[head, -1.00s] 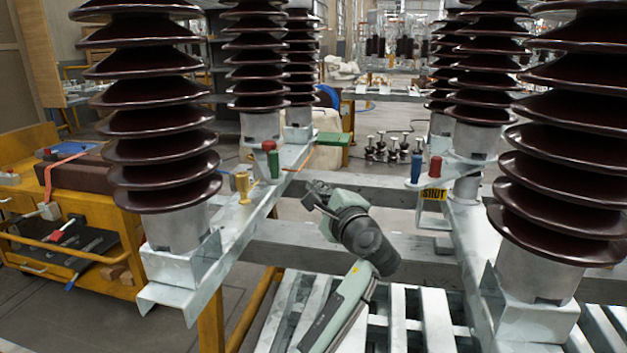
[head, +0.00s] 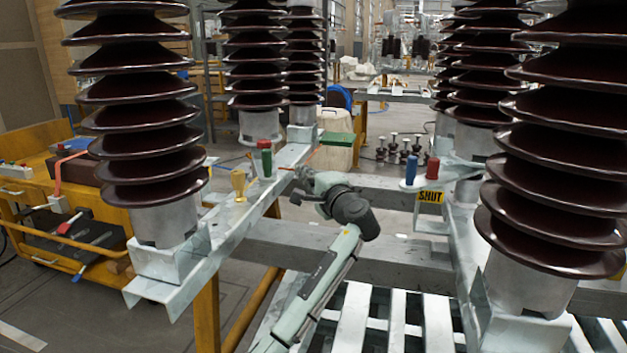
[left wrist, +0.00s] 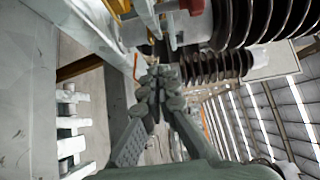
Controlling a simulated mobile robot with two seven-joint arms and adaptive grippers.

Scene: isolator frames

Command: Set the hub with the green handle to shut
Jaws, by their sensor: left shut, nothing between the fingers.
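The green handle (head: 266,162) stands upright on the left steel beam (head: 228,225), with a red part showing at its top. A yellow handle (head: 239,184) stands nearer on the same beam. My left gripper (head: 292,180) is just right of the green handle in the head view, its fingers small and partly lost against the beam. In the left wrist view my left gripper (left wrist: 156,88) is shut and empty, pointing at the beam and brown insulators. I cannot tell whether it touches the hub. The hub's position is too small to read. My right gripper is not in view.
A blue handle (head: 411,170) and a red handle (head: 432,168) stand on the right beam, above a yellow SHUT plate (head: 430,197). Large brown insulators (head: 145,120) flank both sides. A grey crossbar (head: 270,245) lies below my left arm. An orange cart (head: 60,215) stands at the left.

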